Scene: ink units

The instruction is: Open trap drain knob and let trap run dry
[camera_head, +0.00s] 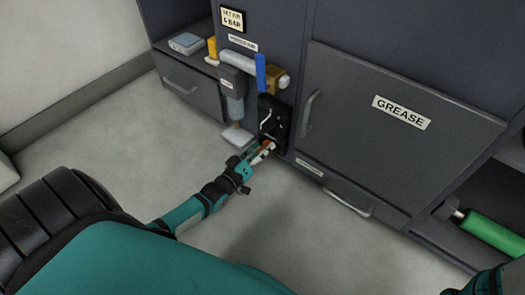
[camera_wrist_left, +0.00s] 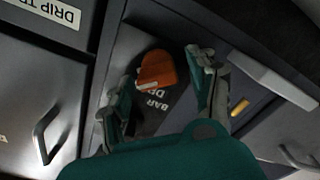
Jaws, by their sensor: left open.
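The orange knob (camera_wrist_left: 156,70) shows in the left wrist view between the two fingers of my left gripper (camera_wrist_left: 166,72), which is open, with gaps on both sides. Behind it is a dark plate with partly hidden white lettering. In the head view the reddish knob (camera_head: 268,144) sits low on the black panel (camera_head: 274,112), and my left gripper (camera_head: 262,152) is right at it, partly covering it. The trap seems to be the grey unit with a bluish bowl (camera_head: 236,108), left of the panel. My right gripper is not clearly seen.
A blue lever (camera_head: 261,72) stands on a pipe above the panel. A pale tray (camera_head: 237,135) lies below the bowl. The GREASE door (camera_head: 400,125) with its handle (camera_head: 310,114) is close on the right. A green cylinder (camera_head: 494,232) lies at far right. The floor in front is clear.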

